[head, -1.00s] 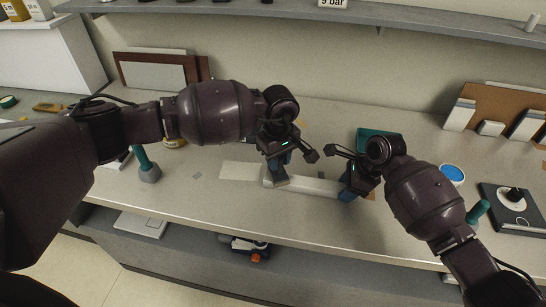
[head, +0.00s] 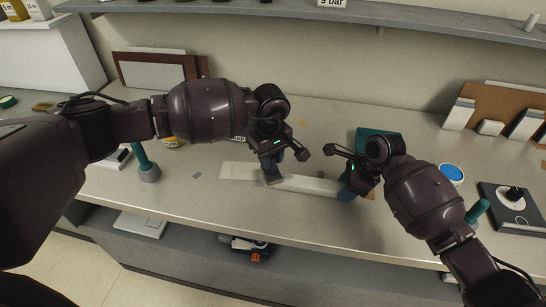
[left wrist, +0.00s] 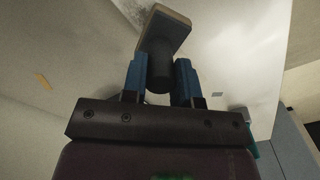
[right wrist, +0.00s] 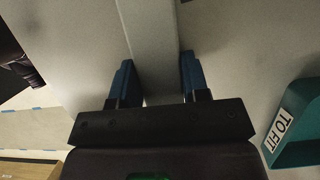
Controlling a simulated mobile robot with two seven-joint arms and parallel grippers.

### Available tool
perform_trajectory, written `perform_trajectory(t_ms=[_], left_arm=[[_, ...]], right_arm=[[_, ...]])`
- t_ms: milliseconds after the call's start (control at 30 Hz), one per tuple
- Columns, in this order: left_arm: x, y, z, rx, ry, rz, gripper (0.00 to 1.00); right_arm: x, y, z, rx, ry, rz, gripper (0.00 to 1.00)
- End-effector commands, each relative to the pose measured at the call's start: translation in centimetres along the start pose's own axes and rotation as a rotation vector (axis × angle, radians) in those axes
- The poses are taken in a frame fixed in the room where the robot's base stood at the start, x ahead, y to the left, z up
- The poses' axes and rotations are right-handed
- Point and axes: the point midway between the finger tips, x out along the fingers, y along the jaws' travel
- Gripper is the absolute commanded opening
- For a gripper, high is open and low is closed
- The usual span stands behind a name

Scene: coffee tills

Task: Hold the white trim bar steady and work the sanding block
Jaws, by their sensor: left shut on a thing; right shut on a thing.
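The white trim bar (head: 312,185) lies on the counter in the head view and runs up the right wrist view (right wrist: 150,40). My right gripper (head: 348,188) is shut on the bar near its right end, with one blue finger on each side in the right wrist view (right wrist: 157,82). My left gripper (head: 275,160) is shut on the dark round handle of the sanding block (left wrist: 166,30). In the head view the block (head: 273,179) is at the bar's left part. I cannot tell whether its face touches the bar.
A pale flat strip (head: 238,171) lies left of the block. A teal item (head: 372,138) stands behind my right gripper. A teal-handled tool (head: 146,165) is at the left, a blue-topped round tin (head: 452,173) at the right. The counter's front left is clear.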

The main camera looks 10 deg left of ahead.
Motion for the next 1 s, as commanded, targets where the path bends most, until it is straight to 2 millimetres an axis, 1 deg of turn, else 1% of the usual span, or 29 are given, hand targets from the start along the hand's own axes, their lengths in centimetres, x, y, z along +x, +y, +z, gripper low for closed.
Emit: perform_trajectory(t_ms=[167, 533, 867, 1000], left_arm=[[0.3, -0.1, 0.0, -0.002, 0.001, -0.006, 0.08], [0.1, 1.2, 1.5, 0.0, -0.001, -0.004, 0.08], [0.0, 1.3, 1.4, 0.0, -0.001, -0.003, 0.08], [0.0, 1.0, 1.0, -0.002, 0.0, -0.003, 0.08]], right_arm=[[-0.1, 0.0, -0.1, 0.0, 0.0, -0.001, 0.04], [0.0, 0.0, 0.0, -0.001, -0.001, -0.001, 0.04], [0.0, 0.0, 0.1, -0.001, -0.001, -0.001, 0.04], [0.0, 0.0, 0.0, -0.001, -0.001, -0.001, 0.04]])
